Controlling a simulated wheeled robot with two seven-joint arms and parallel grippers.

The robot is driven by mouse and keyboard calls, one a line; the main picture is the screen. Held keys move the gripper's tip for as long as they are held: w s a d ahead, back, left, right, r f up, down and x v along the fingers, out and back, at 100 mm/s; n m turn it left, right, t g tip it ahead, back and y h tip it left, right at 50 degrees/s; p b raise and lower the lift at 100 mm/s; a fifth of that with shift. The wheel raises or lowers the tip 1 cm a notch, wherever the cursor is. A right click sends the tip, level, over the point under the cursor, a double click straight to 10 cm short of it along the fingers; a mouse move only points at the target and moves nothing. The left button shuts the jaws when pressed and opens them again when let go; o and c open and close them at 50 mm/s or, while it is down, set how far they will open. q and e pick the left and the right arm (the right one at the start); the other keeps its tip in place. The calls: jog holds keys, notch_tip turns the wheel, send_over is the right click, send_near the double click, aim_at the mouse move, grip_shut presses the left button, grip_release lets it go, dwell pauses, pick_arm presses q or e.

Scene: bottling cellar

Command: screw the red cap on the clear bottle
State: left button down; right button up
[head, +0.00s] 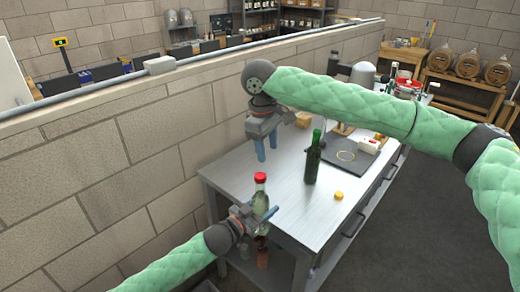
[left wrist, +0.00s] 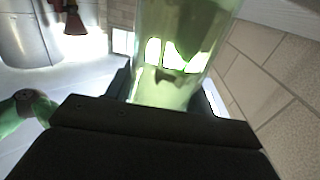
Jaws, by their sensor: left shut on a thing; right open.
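The clear bottle (head: 260,201) stands upright at the near left end of the metal table. It also shows large in the left wrist view (left wrist: 180,50). The red cap (head: 260,177) sits on top of its neck; how tight it is I cannot tell. My left gripper (head: 262,214) is shut on the bottle's body, below the cap. My right gripper (head: 267,158) is open and empty, above the table, behind and higher than the red cap, apart from it.
A dark green bottle (head: 313,162) stands on the table (head: 290,205), right of the clear bottle. A small yellow cap (head: 338,195) lies near the front edge. A block wall (head: 110,160) runs along the left.

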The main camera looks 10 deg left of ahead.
aim_at(260, 175)
jog(key=n, duration=0.7)
jog(key=shift+s+a+f, duration=0.25)
jog(key=shift+a, duration=0.05)
jog(key=n, duration=0.7)
jog(key=shift+s+a, duration=0.15)
jog(key=shift+a, duration=0.15)
jog(key=n, duration=0.7)
jog(key=shift+a+n+y, duration=0.25)
jog(key=shift+n+y, duration=0.05)
jog(key=shift+y, duration=0.1)
jog(key=n, duration=0.4)
jog(key=shift+a, duration=0.1)
jog(key=n, duration=0.4)
jog(key=shift+f, duration=0.1)
jog(key=shift+f, duration=3.95)
